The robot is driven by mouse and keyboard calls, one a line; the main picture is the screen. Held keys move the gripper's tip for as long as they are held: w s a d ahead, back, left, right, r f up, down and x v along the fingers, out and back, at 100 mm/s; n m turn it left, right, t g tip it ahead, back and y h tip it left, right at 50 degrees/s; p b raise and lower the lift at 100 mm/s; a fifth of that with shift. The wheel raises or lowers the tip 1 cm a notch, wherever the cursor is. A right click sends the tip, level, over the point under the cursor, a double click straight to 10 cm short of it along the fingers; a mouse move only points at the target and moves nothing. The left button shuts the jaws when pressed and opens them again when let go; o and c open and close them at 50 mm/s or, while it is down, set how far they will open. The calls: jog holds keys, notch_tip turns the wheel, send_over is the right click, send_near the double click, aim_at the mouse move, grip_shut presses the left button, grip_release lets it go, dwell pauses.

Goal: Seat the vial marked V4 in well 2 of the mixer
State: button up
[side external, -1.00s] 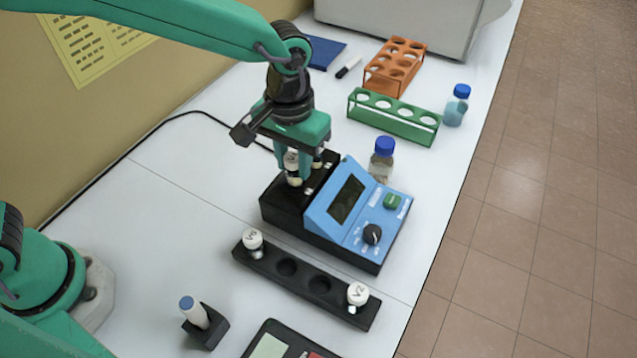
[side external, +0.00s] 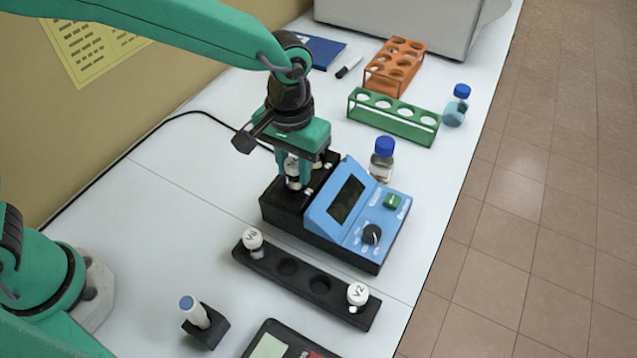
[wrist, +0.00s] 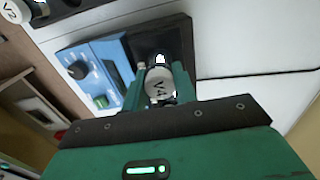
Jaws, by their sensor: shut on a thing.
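The vial (side external: 292,166) is upright at the black well block of the blue mixer (side external: 362,218), on the block's left part in the side view. Its lower end is close to the block top; I cannot tell whether it is inside a well. The fingers hide most of the wells and their numbers.
A black rack (side external: 318,288) in front holds vial V6 (side external: 252,239) and vial V2 (side external: 358,294) at its ends, with empty holes between. A blue-capped bottle (side external: 382,158) stands close behind the mixer. Green (side external: 392,118) and orange (side external: 396,68) racks stand farther back.

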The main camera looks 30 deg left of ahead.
jog(key=shift+f, duration=0.5)
dwell(0.7)
jog(key=o, duration=1.4)
jog(key=shift+r, duration=3.5)
